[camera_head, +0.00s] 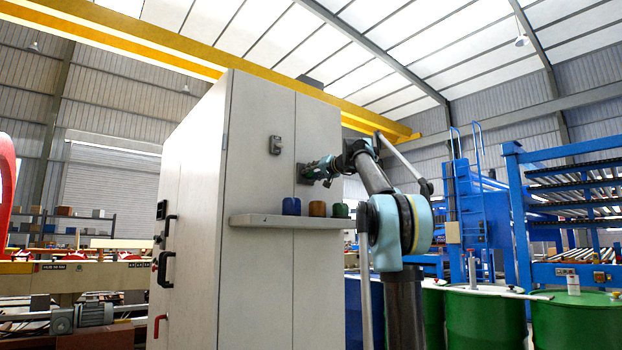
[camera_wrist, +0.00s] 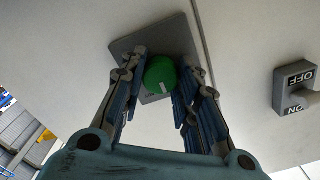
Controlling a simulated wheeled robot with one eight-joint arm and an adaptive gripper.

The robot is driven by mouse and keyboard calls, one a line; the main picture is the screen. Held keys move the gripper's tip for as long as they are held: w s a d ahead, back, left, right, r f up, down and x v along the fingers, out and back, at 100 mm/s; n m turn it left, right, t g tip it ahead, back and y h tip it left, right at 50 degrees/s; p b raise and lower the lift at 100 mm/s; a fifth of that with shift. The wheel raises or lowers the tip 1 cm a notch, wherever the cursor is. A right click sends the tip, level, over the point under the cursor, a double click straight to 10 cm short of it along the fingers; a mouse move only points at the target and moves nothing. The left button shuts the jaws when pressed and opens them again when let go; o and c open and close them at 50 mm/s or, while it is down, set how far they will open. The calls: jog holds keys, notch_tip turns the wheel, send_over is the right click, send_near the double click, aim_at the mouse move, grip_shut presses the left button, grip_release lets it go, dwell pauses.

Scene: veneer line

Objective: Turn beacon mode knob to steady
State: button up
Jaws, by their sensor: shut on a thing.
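A round green knob (camera_wrist: 161,75) with a small white mark sits on a square grey plate (camera_wrist: 126,44) on the pale cabinet face. The white mark is on the knob's lower part in the wrist view. My gripper (camera_wrist: 163,88) is shut on the knob, with one finger on each side. In the head view my gripper (camera_head: 310,172) reaches the cabinet (camera_head: 258,115) front above the shelf, and it hides the knob there. No mode labels can be read around the knob.
A grey ON/OFF switch (camera_wrist: 295,88) is beside the knob plate; it also shows in the head view (camera_head: 275,145). A shelf (camera_head: 290,221) below my gripper holds a blue cup (camera_head: 291,206), a brown cup (camera_head: 317,209) and a green cup (camera_head: 340,211). Green drums (camera_head: 485,318) stand at right.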

jog(key=m, duration=0.4)
jog(key=shift+w+d+m, duration=0.1)
jog(key=shift+d+m, duration=0.05)
jog(key=shift+m, duration=0.25)
jog(key=shift+f+m, duration=0.1)
jog(key=shift+m, duration=1.8)
jog(key=o, duration=1.1)
